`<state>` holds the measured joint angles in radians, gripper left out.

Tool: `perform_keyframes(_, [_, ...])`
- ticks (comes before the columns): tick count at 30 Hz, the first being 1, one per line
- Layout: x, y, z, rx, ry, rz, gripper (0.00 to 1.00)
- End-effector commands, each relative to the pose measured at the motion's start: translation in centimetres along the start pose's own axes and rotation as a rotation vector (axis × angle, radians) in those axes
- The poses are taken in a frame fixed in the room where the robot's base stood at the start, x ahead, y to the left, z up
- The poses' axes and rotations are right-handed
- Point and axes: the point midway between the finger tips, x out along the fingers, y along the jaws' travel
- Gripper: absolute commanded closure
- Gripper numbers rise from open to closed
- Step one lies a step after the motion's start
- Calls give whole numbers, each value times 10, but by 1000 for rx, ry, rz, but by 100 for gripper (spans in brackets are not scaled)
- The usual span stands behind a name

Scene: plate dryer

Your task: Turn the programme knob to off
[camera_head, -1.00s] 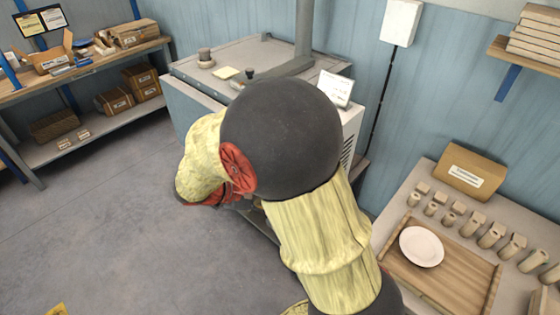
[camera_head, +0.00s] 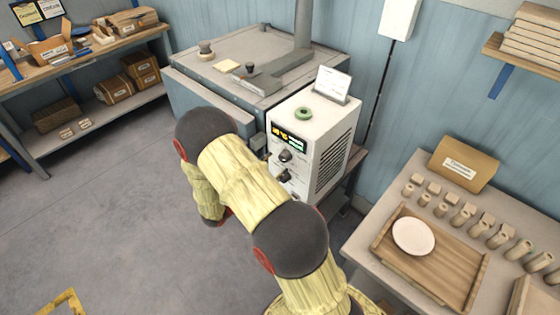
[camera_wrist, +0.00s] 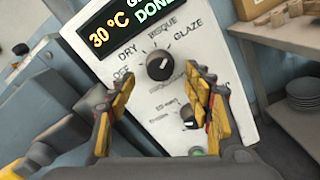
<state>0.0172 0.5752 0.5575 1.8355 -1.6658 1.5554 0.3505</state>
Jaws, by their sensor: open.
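The programme knob (camera_wrist: 159,65) is black and round, on a white control panel (camera_wrist: 230,50), with the printed words OFF, DRY, BISQUE and GLAZE around it. A pale mark shows on its right side; I cannot tell exactly which word it points to. It also shows small in the head view (camera_head: 285,156). My gripper (camera_wrist: 166,82) is open and empty in the wrist view. Its yellow fingers spread to either side below the programme knob, and no contact is visible. In the head view my arm hides the gripper.
A lit display (camera_wrist: 125,25) reads 30 °C and DONE. A second black knob (camera_wrist: 188,114) sits lower, close to the right finger, with a green button (camera_wrist: 196,151) below. A grey chest (camera_head: 215,95) stands beside the box. A table with a plate (camera_head: 413,236) is at right.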

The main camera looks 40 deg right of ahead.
Motion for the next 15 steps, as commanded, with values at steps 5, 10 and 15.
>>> perform_keyframes(5, [25, -1, 0, 1, -1, -3, 49])
perform_keyframes(10, [36, 0, 0, 0, 0, -2, 49])
perform_keyframes(15, [38, 0, 0, 0, 1, -1, 49])
